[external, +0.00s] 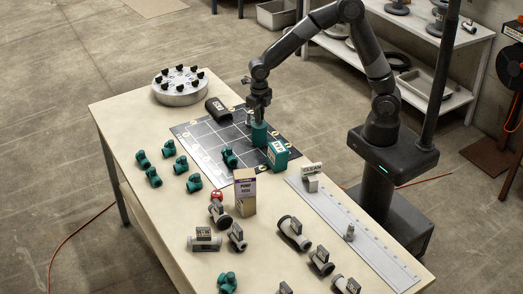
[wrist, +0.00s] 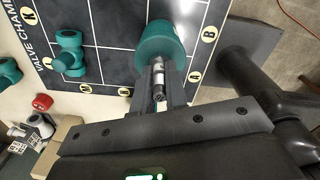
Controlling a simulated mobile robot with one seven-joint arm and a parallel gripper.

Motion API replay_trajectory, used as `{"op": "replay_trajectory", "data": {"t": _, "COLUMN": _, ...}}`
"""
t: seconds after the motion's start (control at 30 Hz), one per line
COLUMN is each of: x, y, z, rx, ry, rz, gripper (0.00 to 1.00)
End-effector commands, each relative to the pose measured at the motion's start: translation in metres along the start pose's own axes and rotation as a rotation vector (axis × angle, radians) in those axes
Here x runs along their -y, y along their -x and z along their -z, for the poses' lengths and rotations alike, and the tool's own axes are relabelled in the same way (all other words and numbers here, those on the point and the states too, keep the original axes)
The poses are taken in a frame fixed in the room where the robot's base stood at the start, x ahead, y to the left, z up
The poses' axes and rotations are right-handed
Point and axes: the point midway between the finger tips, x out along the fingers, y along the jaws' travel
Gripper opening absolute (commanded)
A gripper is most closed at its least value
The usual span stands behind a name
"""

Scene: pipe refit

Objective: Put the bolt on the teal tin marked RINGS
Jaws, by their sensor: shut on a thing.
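My gripper (external: 260,108) points down above a teal round tin (external: 258,135) on the black gridded mat. In the wrist view, my gripper (wrist: 162,88) is shut on a small silver bolt (wrist: 160,71) with a dark end. The bolt's far end lies over the edge of the teal tin (wrist: 160,40) in that view; I cannot tell whether they touch. A teal box (external: 278,153) with a white label stands just right of and nearer than the round tin. I cannot read RINGS on either teal thing.
The black mat (external: 205,140) has a dark cylinder (external: 217,110) and a teal fitting (external: 229,157) on it. A PUMP box (external: 245,192) stands nearer. Several teal and grey fittings lie on the table (external: 125,118). A grey rail strip (external: 375,250) runs along the right edge.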

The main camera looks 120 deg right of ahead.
Motion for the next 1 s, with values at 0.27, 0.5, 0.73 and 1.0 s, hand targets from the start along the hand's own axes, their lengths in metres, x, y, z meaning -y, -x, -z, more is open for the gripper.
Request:
{"op": "replay_trajectory", "data": {"t": 0.27, "x": 0.0, "y": -0.003, "z": 0.0, "rx": 0.0, "ry": 0.0, "rz": 0.0, "gripper": 0.23}}
{"op": "replay_trajectory", "data": {"t": 0.5, "x": 0.0, "y": -0.003, "z": 0.0, "rx": 0.0, "ry": 0.0, "rz": 0.0, "gripper": 0.34}}
{"op": "replay_trajectory", "data": {"t": 0.73, "x": 0.0, "y": 0.004, "z": 0.0, "rx": 0.001, "ry": -0.001, "rz": 0.0, "gripper": 0.34}}
{"op": "replay_trajectory", "data": {"t": 1.0, "x": 0.0, "y": 0.054, "z": -0.001, "rx": 0.004, "ry": -0.001, "rz": -0.002, "gripper": 0.34}}
